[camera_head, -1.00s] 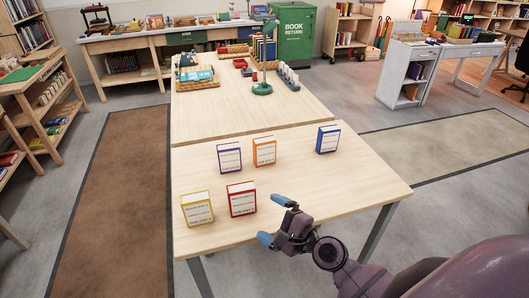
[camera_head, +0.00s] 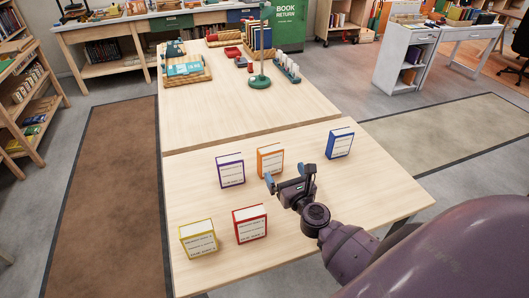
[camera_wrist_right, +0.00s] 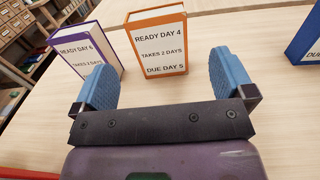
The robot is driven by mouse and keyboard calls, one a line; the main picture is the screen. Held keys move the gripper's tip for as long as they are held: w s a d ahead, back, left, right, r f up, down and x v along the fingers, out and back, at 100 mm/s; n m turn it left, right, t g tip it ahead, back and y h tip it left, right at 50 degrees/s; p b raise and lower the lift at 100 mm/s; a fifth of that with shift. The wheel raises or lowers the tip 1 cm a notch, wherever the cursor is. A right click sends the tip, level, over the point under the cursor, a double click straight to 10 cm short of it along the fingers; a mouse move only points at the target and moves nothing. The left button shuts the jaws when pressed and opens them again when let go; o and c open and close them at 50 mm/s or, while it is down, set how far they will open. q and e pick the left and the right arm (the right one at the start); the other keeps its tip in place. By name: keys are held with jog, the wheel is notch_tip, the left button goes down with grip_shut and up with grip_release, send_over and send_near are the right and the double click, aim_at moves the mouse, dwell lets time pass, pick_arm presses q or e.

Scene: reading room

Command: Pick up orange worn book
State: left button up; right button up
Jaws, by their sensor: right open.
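The orange book (camera_head: 270,160) stands upright on the light wooden table, between a purple book (camera_head: 230,170) and a blue book (camera_head: 339,143). In the right wrist view the orange book (camera_wrist_right: 158,45) is straight ahead, beyond the fingertips, with its labelled face towards me. My right gripper (camera_head: 285,178) is open and empty, just in front of the orange book and apart from it. Its two blue fingers show in the right wrist view (camera_wrist_right: 167,75) with a wide gap between them. My left gripper is not in view.
A red book (camera_head: 250,224) and a yellow book (camera_head: 198,239) stand nearer on the table (camera_head: 330,215). The purple book (camera_wrist_right: 86,50) is close left of the orange one.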

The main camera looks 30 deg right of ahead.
aim_at(273, 158)
jog(key=w, duration=0.3)
jog(key=shift+w+d, duration=0.3)
jog(key=shift+w, duration=0.05)
jog(key=shift+w+d, duration=0.15)
jog(key=shift+w, duration=0.6)
jog(key=w, duration=0.2)
jog(key=w+f+b, duration=0.1)
jog(key=w, duration=0.1)
jog(key=shift+d, duration=0.2)
jog(key=shift+w+d, duration=0.1)
jog(key=shift+w, duration=0.4)
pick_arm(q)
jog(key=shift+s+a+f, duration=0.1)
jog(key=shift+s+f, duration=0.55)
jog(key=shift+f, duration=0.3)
pick_arm(e)
jog(key=c, duration=0.8)
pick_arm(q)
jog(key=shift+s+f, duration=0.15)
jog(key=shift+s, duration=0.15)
pick_arm(e)
jog(key=shift+r, duration=0.2)
